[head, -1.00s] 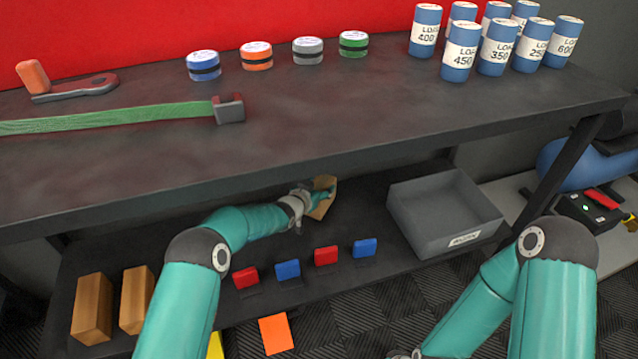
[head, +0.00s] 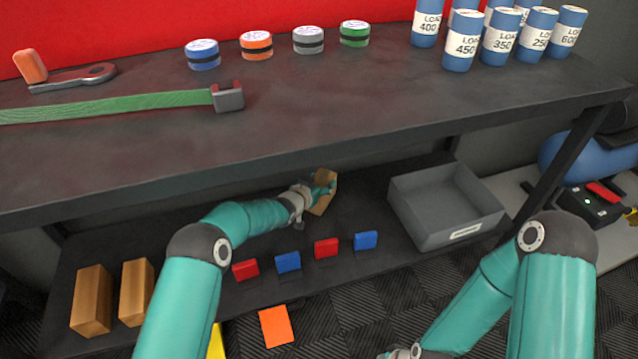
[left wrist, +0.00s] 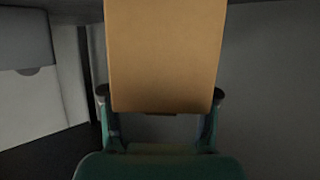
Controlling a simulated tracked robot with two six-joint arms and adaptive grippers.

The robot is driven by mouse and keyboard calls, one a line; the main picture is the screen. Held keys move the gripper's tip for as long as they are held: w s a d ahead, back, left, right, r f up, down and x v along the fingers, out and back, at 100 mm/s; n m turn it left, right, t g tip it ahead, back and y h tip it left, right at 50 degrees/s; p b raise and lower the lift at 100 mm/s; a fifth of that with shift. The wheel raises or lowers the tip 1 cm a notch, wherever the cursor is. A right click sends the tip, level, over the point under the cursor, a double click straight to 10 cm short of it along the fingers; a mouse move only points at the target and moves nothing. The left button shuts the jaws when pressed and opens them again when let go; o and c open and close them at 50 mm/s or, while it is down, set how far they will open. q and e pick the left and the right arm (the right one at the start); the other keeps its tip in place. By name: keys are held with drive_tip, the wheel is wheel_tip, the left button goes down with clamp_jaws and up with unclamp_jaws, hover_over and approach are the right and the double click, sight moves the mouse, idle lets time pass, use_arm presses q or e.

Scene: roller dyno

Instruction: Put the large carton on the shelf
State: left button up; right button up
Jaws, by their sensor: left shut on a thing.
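A brown carton (head: 323,205) is in my left gripper (head: 322,190), under the workbench top and over the lower shelf (head: 330,270). My left gripper is shut on it. In the left wrist view the carton (left wrist: 165,55) fills the upper middle, between the two fingers. Whether it touches the shelf I cannot tell. Two more brown cartons, one (head: 92,300) and another (head: 136,292), stand upright on the shelf at the left. My right gripper (head: 405,352) is at the bottom edge of the head view, mostly cut off; its fingers cannot be made out.
A grey open bin (head: 462,232) stands on the shelf right of the held carton. Several small red and blue blocks (head: 288,262) line the shelf's front. The bench top (head: 300,110) above carries rolls, a green strap and load cylinders. An orange piece (head: 275,326) lies below the shelf front.

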use_arm(q)
drive_tip(key=o, duration=1.6)
drive_tip(key=shift+o, duration=0.2)
drive_tip(key=shift+f, duration=0.15)
drive_tip(key=v, duration=0.7)
drive_tip(key=shift+s, duration=0.15)
